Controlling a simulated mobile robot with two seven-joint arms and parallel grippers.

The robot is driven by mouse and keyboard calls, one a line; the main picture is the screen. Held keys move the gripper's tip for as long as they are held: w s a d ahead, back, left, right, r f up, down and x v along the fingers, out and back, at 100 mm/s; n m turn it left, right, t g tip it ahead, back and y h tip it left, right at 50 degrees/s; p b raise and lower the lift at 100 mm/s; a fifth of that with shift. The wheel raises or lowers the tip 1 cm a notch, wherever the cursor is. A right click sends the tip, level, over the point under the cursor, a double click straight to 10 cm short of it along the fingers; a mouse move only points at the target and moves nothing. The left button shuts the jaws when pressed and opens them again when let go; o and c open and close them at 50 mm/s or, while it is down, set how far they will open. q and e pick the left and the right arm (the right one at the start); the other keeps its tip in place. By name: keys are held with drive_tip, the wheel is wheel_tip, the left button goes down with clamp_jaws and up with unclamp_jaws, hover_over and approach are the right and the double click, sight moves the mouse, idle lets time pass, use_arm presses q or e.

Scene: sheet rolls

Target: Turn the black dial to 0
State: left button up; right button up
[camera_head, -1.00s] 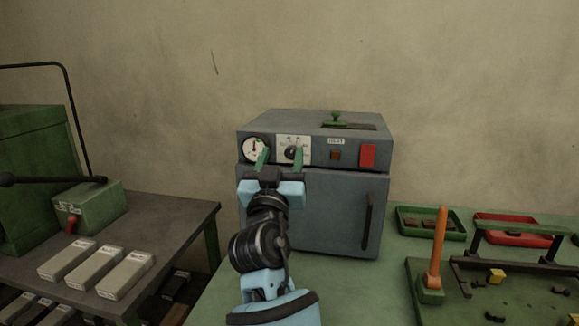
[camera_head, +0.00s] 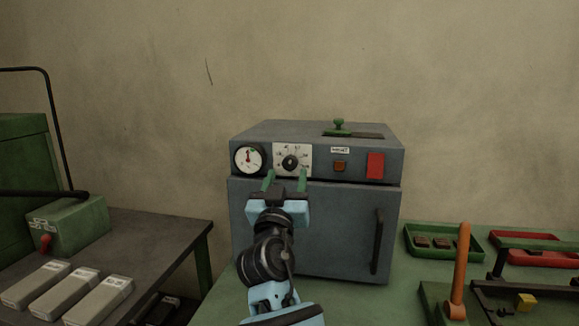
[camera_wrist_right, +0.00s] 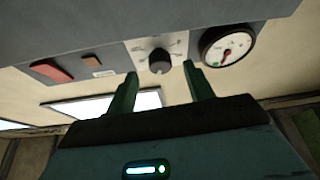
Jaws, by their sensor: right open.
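The black dial (camera_head: 290,162) sits on a white scale plate on the front panel of the grey oven (camera_head: 330,240). It also shows in the right wrist view (camera_wrist_right: 160,62), between and beyond the fingertips. The scale numbers are too small to read. My right gripper (camera_head: 286,178) is open, with its two green fingers pointing up just below the dial, apart from it. In the right wrist view the fingers (camera_wrist_right: 162,82) have nothing between them. My left gripper is not in view.
A round gauge (camera_head: 249,159) is left of the dial; a small orange-brown button (camera_head: 340,166) and a red switch (camera_head: 375,166) are to its right. The oven door has a dark vertical handle (camera_head: 377,240). A green tray (camera_head: 444,243) stands to the right.

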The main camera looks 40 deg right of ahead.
sight(289, 167)
drive_tip(key=x, duration=0.2)
drive_tip(key=shift+w+d+r, duration=0.15)
drive_tip(key=shift+r, duration=0.05)
drive_tip(key=shift+w+d+r+p, duration=0.15)
drive_tip(key=shift+w+d+p, duration=0.15)
drive_tip(key=shift+w+d, duration=0.15)
drive_tip(key=shift+c, duration=0.4)
